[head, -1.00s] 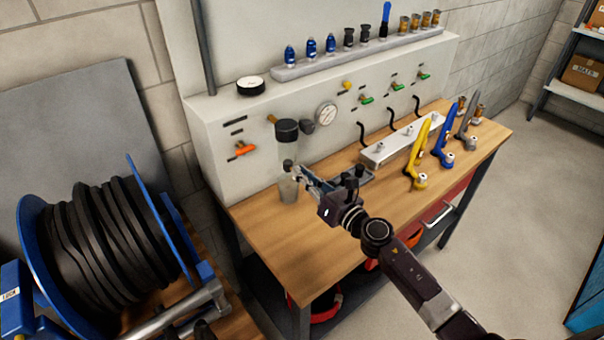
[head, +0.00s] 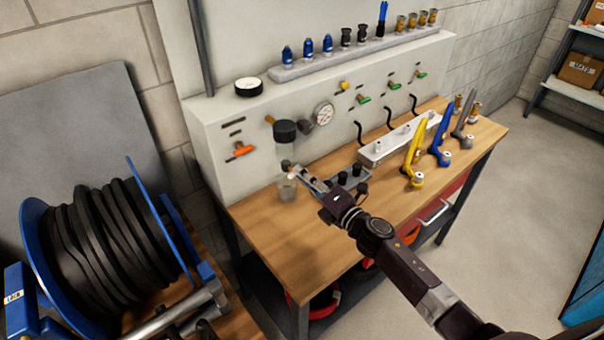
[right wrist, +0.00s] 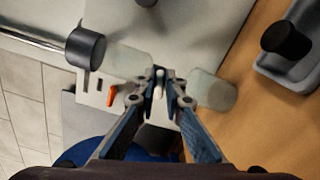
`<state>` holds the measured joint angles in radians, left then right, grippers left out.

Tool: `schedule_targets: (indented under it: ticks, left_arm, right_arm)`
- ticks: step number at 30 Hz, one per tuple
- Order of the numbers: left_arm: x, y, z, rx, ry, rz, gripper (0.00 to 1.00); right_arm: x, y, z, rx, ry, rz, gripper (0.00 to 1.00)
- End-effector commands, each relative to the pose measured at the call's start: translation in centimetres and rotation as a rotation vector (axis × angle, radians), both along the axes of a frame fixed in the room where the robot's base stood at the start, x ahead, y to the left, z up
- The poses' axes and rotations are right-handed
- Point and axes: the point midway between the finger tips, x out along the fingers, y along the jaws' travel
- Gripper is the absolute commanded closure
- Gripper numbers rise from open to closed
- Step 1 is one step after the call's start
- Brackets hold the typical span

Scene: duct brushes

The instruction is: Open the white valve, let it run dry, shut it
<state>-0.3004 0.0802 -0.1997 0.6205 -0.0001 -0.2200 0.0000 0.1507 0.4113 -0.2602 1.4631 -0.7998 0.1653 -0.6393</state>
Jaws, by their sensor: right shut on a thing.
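A clear filter bowl with a black cap (head: 285,131) hangs on the front of the pale panel. It also shows in the right wrist view (right wrist: 125,62). The small white valve (right wrist: 160,84) is under the bowl, between my right fingertips in the right wrist view. My right gripper (head: 292,170) is shut on it; the fingers hide most of it in the head view. A clear cup (head: 287,189) stands on the bench just below the fingertips and shows in the right wrist view (right wrist: 211,91). I cannot make out any liquid level. My left gripper is not in view.
A grey tray with black knobs (head: 350,182) lies beside my right gripper. A pressure gauge (head: 324,114) and an orange lever (head: 239,151) are on the panel. Yellow, blue and grey handled tools stand at the bench's right. A hose reel (head: 100,245) fills the lower left.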

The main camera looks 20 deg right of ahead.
Motion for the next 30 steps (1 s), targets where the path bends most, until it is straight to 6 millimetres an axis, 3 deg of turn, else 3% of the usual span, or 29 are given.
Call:
schedule_targets:
  ticks: [12,30]
  left_arm:
    - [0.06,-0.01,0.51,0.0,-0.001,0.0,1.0]
    - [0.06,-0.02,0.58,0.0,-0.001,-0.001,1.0]
  right_arm:
    - [0.01,-0.15,-0.35,0.236,0.088,-0.003,1.0]
    - [0.0,-0.18,-0.52,0.297,0.111,-0.003,1.0]
